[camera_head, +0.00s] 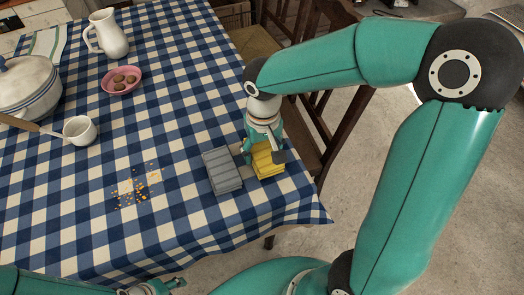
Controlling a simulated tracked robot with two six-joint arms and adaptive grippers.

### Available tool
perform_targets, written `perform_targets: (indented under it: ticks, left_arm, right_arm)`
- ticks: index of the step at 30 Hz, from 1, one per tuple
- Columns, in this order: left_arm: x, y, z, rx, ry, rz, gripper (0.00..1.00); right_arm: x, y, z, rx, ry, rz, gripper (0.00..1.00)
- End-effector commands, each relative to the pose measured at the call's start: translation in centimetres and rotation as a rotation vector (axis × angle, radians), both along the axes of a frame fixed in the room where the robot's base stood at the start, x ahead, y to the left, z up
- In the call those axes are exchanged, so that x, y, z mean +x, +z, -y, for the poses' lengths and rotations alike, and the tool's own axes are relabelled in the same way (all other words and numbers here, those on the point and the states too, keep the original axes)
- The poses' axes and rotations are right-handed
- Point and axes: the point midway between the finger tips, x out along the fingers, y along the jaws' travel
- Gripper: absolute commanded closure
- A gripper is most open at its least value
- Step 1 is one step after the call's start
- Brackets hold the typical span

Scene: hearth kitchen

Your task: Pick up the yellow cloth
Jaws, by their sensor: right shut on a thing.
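The yellow cloth (268,168) is folded and lies near the right edge of the checked table. My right gripper (263,152) points down over it and is shut on it. The gripper covers the cloth's upper part. I cannot tell whether the cloth touches the table. A grey folded cloth (222,170) lies just left of the yellow one. At the bottom left, part of my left gripper (165,287) shows at the frame edge. Its fingers are too cut off and small to read.
The blue checked tablecloth (180,215) covers the table. Crumbs (135,190) lie left of the grey cloth. A wooden chair (335,120) is beside the right edge.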

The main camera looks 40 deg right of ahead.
Motion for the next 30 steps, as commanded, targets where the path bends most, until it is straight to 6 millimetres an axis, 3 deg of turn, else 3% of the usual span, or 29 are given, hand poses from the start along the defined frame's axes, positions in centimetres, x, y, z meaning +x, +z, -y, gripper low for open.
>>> perform_targets:
  ticks: [8, 21, 30]
  left_arm:
    - [0.0, 0.8, 0.0, 0.0, 0.0, 0.0, 0.54]
    - [0.0, 2.9, 0.0, 0.0, 0.0, 0.0, 0.54]
    - [0.0, 3.5, 0.0, 0.0, 0.0, 0.0, 0.54]
  right_arm:
    - [0.1, 4.0, 0.0, 0.0, 0.0, 0.006, 0.62]
    - [0.1, 15.6, -0.1, 0.002, 0.001, 0.006, 0.62]
    - [0.1, 19.2, -0.1, 0.001, 0.002, 0.001, 0.62]
